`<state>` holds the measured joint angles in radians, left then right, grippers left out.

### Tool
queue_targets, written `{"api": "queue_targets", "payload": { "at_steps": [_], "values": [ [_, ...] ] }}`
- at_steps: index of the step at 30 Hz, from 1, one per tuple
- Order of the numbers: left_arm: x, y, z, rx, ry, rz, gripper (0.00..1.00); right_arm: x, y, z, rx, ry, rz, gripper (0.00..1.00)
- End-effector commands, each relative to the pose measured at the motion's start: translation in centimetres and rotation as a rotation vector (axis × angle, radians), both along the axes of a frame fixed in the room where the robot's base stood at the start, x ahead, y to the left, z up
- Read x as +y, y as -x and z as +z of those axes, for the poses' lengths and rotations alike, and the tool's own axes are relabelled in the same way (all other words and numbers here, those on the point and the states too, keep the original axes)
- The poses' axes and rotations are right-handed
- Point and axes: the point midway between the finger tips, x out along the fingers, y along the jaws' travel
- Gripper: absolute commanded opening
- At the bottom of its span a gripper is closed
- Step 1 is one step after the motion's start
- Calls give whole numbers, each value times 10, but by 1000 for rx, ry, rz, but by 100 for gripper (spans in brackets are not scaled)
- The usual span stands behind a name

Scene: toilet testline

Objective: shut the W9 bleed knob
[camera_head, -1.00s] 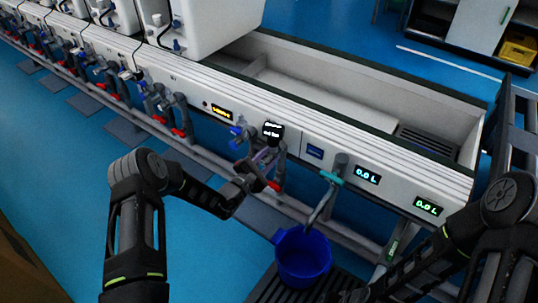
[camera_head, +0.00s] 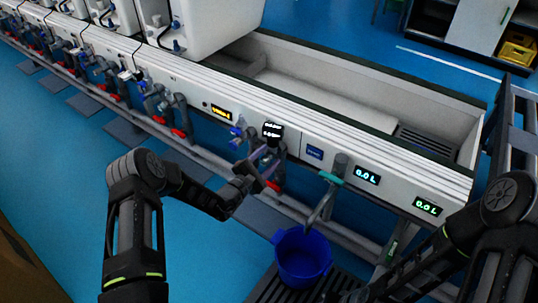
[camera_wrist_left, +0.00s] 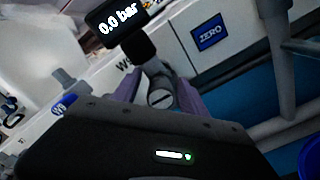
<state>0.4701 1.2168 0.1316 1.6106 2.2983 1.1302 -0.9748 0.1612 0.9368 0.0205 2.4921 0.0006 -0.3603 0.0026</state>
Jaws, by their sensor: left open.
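The W9 station shows a black gauge (camera_head: 272,131) on the white front panel; in the left wrist view the gauge (camera_wrist_left: 117,20) reads 0.0 bar. Below it in the wrist view is a small round grey knob with a dark slot (camera_wrist_left: 160,98), which appears to be the bleed knob. My left gripper (camera_head: 268,160) is open, with its purple fingers on either side of this knob (camera_wrist_left: 158,88). I cannot tell whether they touch it. The W label beside it is partly hidden. My right arm enters at right; its gripper (camera_head: 350,295) is dark and cut off at the bottom edge.
A teal-handled tap (camera_head: 330,178) stands to the right above a blue bucket (camera_head: 302,256). Pipes run along the panel's lower front.

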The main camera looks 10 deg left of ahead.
Motion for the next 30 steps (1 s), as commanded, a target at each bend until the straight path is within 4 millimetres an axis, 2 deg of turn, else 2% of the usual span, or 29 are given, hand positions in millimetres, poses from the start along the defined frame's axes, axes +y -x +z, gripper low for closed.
{"api": "queue_targets", "payload": {
  "at_steps": [9, 14, 30],
  "values": [
    [19, 46, 4, 2, 0, 3, 51, 4, 4, 15, 6, -5, 8, 36],
    [25, 63, 3, 0, 1, 1, 51, 5, 5, 18, 8, -7, 11, 36],
    [26, 67, 2, -3, 1, 0, 51, 5, 5, 17, 8, -7, 11, 36]
  ]
}}
